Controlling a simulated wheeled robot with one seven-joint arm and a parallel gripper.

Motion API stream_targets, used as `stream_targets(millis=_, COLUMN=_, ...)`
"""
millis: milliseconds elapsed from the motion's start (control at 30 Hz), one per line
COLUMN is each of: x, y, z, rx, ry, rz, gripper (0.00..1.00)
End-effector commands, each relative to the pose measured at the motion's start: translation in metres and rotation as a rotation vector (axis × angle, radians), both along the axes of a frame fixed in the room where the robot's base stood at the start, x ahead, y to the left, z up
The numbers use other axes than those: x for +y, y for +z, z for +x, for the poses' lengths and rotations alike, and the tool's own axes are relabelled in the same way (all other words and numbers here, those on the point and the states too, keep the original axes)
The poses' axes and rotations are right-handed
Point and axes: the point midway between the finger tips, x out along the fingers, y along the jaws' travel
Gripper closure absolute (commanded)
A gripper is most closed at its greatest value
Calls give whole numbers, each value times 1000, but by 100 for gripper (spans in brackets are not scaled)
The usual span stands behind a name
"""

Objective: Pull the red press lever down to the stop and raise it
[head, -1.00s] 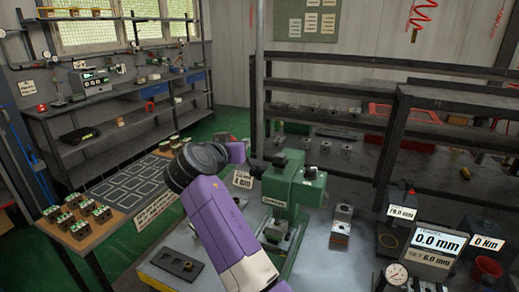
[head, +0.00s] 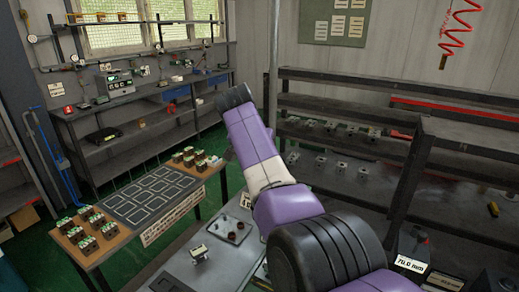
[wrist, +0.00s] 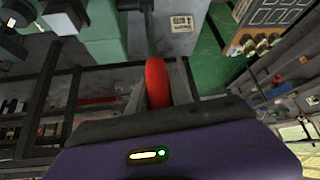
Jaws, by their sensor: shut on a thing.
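The red press lever (wrist: 157,84) shows in the wrist view as a rounded red grip between the two fingers of my gripper (wrist: 158,88). My gripper is shut on it. Behind it, at the top of the wrist view, stands the green press body (wrist: 103,28), with a white label (wrist: 181,23) to its right. In the head view my purple arm crosses the middle and right. The lever and my fingertips cannot be seen there, and the press is hidden or out of frame.
In the head view, a valve block (head: 198,254) sits on the grey bench at the bottom. To its left is a table with a dark marked mat (head: 150,196) and several valve blocks on wooden boards (head: 92,240). Dark shelves (head: 345,110) stand behind my arm.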

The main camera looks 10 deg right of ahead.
Motion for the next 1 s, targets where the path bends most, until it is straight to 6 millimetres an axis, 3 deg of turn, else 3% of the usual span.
stream_targets(millis=500, x=-1, y=0, z=0, rx=10, ry=-1, rz=14, gripper=100)
stream_targets(millis=533, x=-1, y=0, z=0, rx=10, ry=-1, rz=14, gripper=73)
stream_targets(millis=633, x=-1, y=0, z=0, rx=11, ry=-2, rz=14, gripper=53)
stream_targets(millis=1000, x=1, y=1, z=-2, rx=15, ry=0, rz=12, gripper=53)
